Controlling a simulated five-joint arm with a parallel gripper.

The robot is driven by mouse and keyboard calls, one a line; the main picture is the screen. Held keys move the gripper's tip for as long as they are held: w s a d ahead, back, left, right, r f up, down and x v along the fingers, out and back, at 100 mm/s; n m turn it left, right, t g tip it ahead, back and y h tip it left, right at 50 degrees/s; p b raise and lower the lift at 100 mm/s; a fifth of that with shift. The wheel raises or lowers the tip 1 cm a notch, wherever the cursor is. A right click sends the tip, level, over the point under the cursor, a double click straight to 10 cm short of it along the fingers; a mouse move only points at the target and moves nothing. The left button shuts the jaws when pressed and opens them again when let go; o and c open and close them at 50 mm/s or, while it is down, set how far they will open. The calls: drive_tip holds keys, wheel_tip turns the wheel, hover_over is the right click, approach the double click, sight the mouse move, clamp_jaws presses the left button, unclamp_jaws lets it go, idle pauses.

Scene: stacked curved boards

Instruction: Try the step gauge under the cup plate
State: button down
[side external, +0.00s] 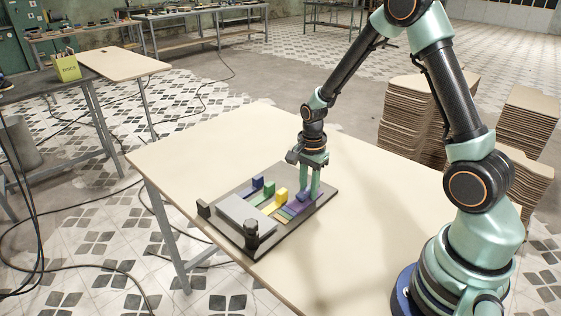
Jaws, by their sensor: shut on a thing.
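A dark base board (222,193) lies on the table. On it is a flat grey plate (246,214), perhaps the cup plate; I cannot confirm this. Flat coloured pieces with raised blocks lie right of the plate: a blue block (257,182), a green block (269,188) and a yellow block (281,195). My gripper (309,191) points down at the board's right side, its fingers shut on a purple piece (300,199). Which piece is the step gauge is too small to tell. Whether the purple piece touches the board is unclear.
A dark knobbed post (251,233) stands at the board's front corner and a small black block (203,208) at its left corner. The pale table (192,150) is clear behind the board and to its right. Stacked curved boards (408,117) stand on the floor beyond.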

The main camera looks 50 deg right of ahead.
sight(297, 204)
drive_tip(key=shift+a, duration=2.4)
idle(2.0)
drive_tip(key=shift+d, duration=0.15)
drive_tip(key=shift+d, duration=3.9)
